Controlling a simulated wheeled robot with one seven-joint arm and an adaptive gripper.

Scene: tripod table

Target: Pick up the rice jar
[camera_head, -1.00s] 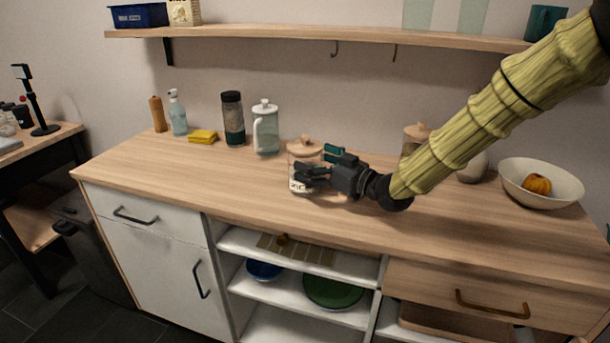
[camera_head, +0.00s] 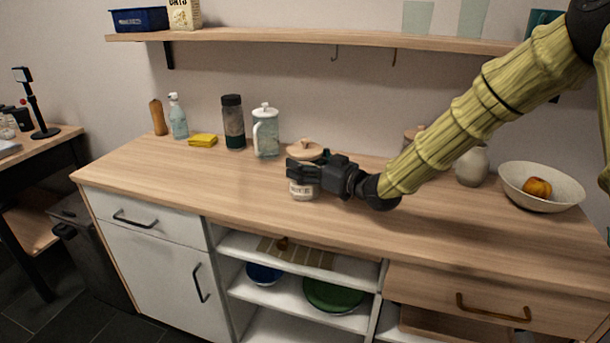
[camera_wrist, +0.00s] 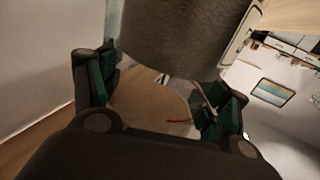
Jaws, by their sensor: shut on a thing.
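A glass jar with a round wooden lid (camera_head: 304,151) stands near the middle of the wooden counter, with a pale label (camera_head: 303,190) low on its front. I take it to be the rice jar; the label is too small to read. My gripper (camera_head: 300,172) is shut on the jar from the right, its dark fingers covering the jar's middle. In the wrist view, a large grey-brown rounded body (camera_wrist: 175,35) fills the top middle, between the gripper's fingers (camera_wrist: 160,88). I cannot make out a gap between the jar and the counter.
A glass pitcher (camera_head: 266,135), a dark-topped bottle (camera_head: 233,122), a yellow sponge (camera_head: 203,140) and a spray bottle (camera_head: 178,118) stand to the left. A white vase (camera_head: 472,167) and a bowl (camera_head: 541,198) stand right. A shelf (camera_head: 330,38) hangs above. The counter's front left is clear.

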